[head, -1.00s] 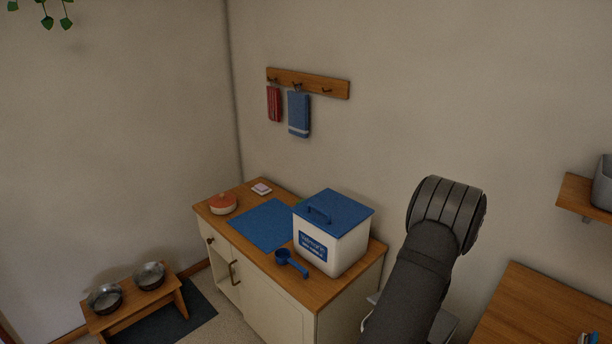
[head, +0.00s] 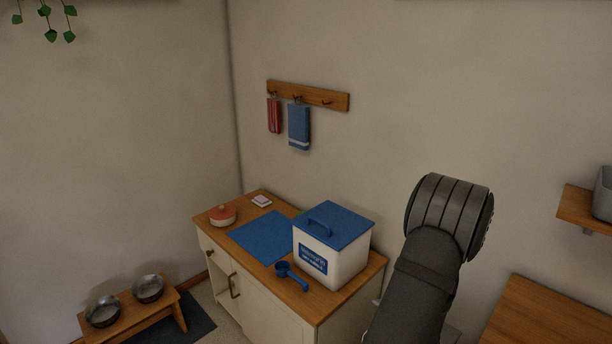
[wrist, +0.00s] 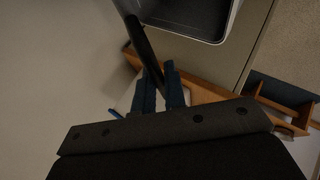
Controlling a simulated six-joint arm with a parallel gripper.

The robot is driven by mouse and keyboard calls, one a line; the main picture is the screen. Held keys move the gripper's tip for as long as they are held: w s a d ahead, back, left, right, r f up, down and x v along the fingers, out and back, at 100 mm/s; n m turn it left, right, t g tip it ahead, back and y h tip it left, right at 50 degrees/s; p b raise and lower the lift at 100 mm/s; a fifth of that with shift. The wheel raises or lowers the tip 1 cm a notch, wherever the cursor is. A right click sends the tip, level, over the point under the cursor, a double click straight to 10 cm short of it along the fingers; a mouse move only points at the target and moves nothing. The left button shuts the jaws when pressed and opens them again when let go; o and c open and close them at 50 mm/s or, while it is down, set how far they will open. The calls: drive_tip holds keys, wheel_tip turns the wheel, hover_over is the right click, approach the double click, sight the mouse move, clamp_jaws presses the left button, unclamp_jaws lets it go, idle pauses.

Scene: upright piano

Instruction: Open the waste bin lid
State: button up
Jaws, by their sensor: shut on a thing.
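In the wrist view my gripper (wrist: 160,76) has its two blue fingers closed on the near end of a dark narrow bar, which looks like the waste bin lid (wrist: 146,45) seen edge-on. The lid runs up from the fingers along the left side of an open container with a pale rim, which looks like the waste bin (wrist: 225,32). Its dark inside shows at the top of the picture. In the head view my arm hides the gripper and most of what is behind it, so I cannot make out the bin there.
A wooden-topped cabinet (head: 325,310) holds a white box (head: 340,265) with a blue lid, a blue scoop (head: 291,277), a blue mat (head: 262,236) and a red pot (head: 222,215). A low bench (head: 140,315) with two bowls stands left. A wooden table (head: 550,320) is at lower right.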

drive_tip(key=shift+r, duration=0.1)
drive_tip(key=shift+w+d+r+g+y, duration=0.15)
drive_tip(key=shift+w+d+r, duration=0.3)
drive_tip(key=shift+r, duration=0.25)
drive_tip(key=shift+w+d+r+g+y, duration=0.15)
drive_tip(key=shift+w+d+r, duration=0.3)
drive_tip(key=shift+r, duration=0.25)
drive_tip(key=shift+w+d+r, duration=0.1)
drive_tip(key=shift+r, duration=0.15)
drive_tip(key=shift+w+d+r+g, duration=0.3)
drive_tip(key=shift+w+d+r, duration=0.15)
drive_tip(key=shift+r, duration=0.1)
drive_tip(key=shift+w+d+r+m+g+y, duration=0.3)
drive_tip(key=shift+w+d+r+y, duration=0.1)
drive_tip(key=shift+w+d+r, duration=0.45)
drive_tip(key=shift+s, duration=0.15)
drive_tip(key=shift+r, duration=0.1)
